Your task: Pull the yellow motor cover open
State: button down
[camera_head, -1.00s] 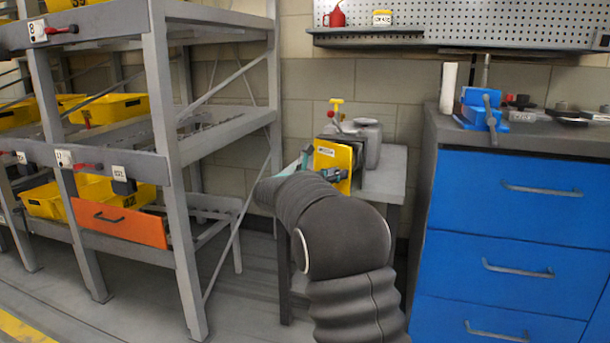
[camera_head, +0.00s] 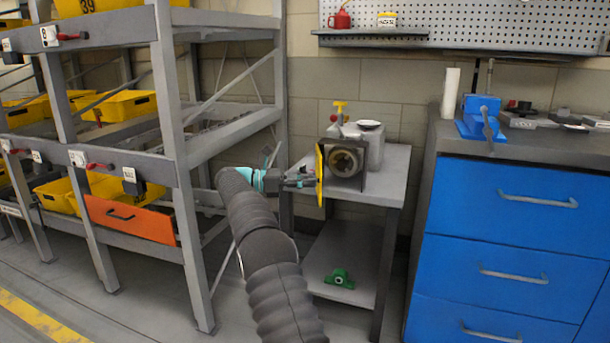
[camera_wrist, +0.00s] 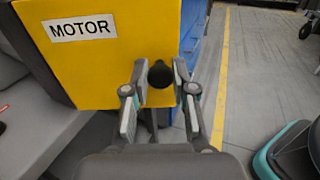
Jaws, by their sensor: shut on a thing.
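The yellow motor cover (camera_head: 319,175) stands swung open at the left of the motor housing (camera_head: 346,160), seen nearly edge-on in the head view. The round metal motor part inside the housing is exposed. In the wrist view the cover (camera_wrist: 115,75) shows its face with a "MOTOR" label and a dark round knob (camera_wrist: 160,74). My gripper (camera_head: 302,178) is at the cover's outer face. In the wrist view my gripper (camera_wrist: 160,90) has its fingers on both sides of the knob, shut on it.
The motor stands on a small grey table (camera_head: 385,185) with a green part (camera_head: 340,278) on its lower shelf. A rack (camera_head: 175,150) with yellow bins is at left; a blue drawer cabinet (camera_head: 510,240) is at right. Open floor lies in front.

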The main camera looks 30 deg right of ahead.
jog(key=shift+w+a+r+m+g+p, duration=0.2)
jog(key=shift+w+m+g+p, duration=0.05)
jog(key=shift+m+g+p, duration=0.05)
jog(key=shift+w+a, duration=0.1)
dwell(0.3)
jog(key=c, duration=1.1)
grip_release()
jog(key=shift+o, duration=0.8)
jog(key=shift+f, duration=0.1)
jog(key=shift+f, duration=0.1)
